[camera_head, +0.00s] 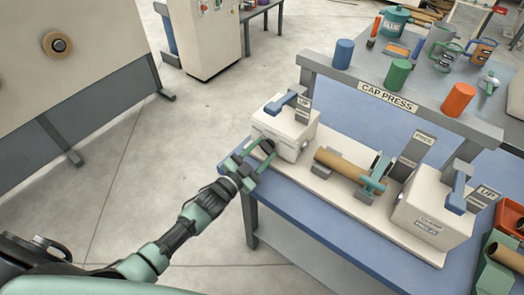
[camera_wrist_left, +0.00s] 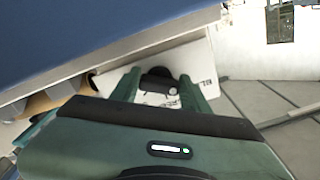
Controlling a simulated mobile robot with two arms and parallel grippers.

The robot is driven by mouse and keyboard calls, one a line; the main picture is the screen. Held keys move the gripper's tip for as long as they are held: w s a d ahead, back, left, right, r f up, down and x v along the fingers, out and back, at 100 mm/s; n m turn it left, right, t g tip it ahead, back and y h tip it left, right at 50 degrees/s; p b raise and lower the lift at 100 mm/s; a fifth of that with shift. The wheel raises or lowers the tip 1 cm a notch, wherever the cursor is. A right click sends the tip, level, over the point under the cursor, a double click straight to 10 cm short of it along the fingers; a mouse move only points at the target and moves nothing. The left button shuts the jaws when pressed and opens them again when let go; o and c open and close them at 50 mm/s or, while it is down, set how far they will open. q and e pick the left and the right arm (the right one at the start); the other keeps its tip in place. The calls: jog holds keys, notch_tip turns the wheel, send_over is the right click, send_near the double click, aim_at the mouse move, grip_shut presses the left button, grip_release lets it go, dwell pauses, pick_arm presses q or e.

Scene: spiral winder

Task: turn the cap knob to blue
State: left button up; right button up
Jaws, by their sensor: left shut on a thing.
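The cap knob (camera_wrist_left: 158,82) is a dark round knob with a pale dot, on the front of the white box at the left end of the cap press. My left gripper (camera_head: 256,158) is at that box's front and shut on the knob. In the left wrist view the two green fingers (camera_wrist_left: 155,88) stand on either side of it. Lettering beside the knob (camera_wrist_left: 209,86) is partly hidden by a finger; part of it seems to read "BLUE". Which mark the dot points at I cannot tell. My right gripper is not in view.
The CAP PRESS sign (camera_head: 388,97) is on a grey rail with blue (camera_head: 343,54), green (camera_head: 398,74) and orange (camera_head: 458,100) cylinders. A brown tube (camera_head: 340,164) lies on the press. A second white box (camera_head: 432,222) stands at right.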

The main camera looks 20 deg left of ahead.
pick_arm(q)
jog(key=o, duration=1.4)
jog(key=shift+c, duration=0.2)
jog(key=shift+s, duration=0.1)
jog(key=shift+s+a+f, duration=0.15)
jog(key=shift+s+a, duration=0.05)
jog(key=shift+s, duration=0.15)
jog(key=b+v, duration=0.1)
jog(key=v, duration=0.6)
